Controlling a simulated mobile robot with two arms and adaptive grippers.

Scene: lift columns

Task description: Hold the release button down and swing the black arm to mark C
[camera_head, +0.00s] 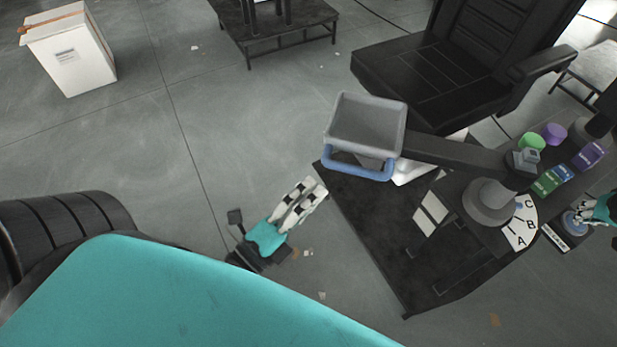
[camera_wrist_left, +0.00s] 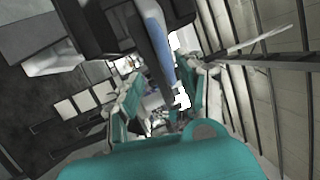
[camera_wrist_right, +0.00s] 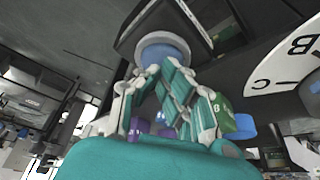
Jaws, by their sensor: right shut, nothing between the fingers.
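The black arm (camera_head: 455,152) runs from a grey round base (camera_head: 488,203) leftward to a grey tray (camera_head: 366,120) with a blue handle (camera_head: 357,165). A white dial (camera_head: 522,226) beside the base carries marks A, B and C; which mark the arm stands at is unclear. My left gripper (camera_head: 312,190) is open, below and left of the handle; the handle also shows in the left wrist view (camera_wrist_left: 158,38). My right gripper (camera_head: 582,216) is shut and empty at the blue round button (camera_head: 570,224). In the right wrist view its tips meet at the button (camera_wrist_right: 163,50); whether it is pressed is unclear.
Green (camera_head: 532,142) and purple (camera_head: 555,133) cylinders and coloured boxes (camera_head: 590,155) stand behind the dial. A black chair (camera_head: 440,75) stands behind the tray. A white box (camera_head: 72,52) is at the far left. The floor between is mostly clear.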

